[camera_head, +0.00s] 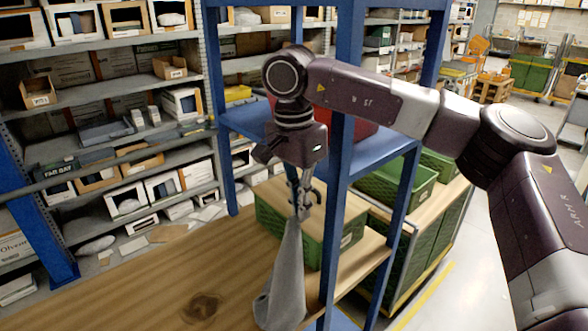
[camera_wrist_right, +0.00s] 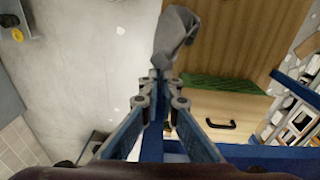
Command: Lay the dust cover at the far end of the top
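The dust cover (camera_head: 285,275) is a grey cloth. It hangs in a narrow, bunched drape from my right gripper (camera_head: 303,207), which is shut on its upper end. In the head view its lower end is at the wooden top (camera_head: 140,285); I cannot tell whether it rests there or hangs just in front. In the right wrist view the cloth (camera_wrist_right: 174,38) extends beyond the closed fingertips (camera_wrist_right: 163,88), with the wooden top (camera_wrist_right: 235,40) beside it. My left gripper is not in view.
A green crate (camera_head: 338,246) stands behind the cloth, close to my right gripper. A blue rack post (camera_head: 341,150) rises just right of the gripper. Shelves with boxes (camera_head: 125,200) line the back left. The left part of the wooden top is bare.

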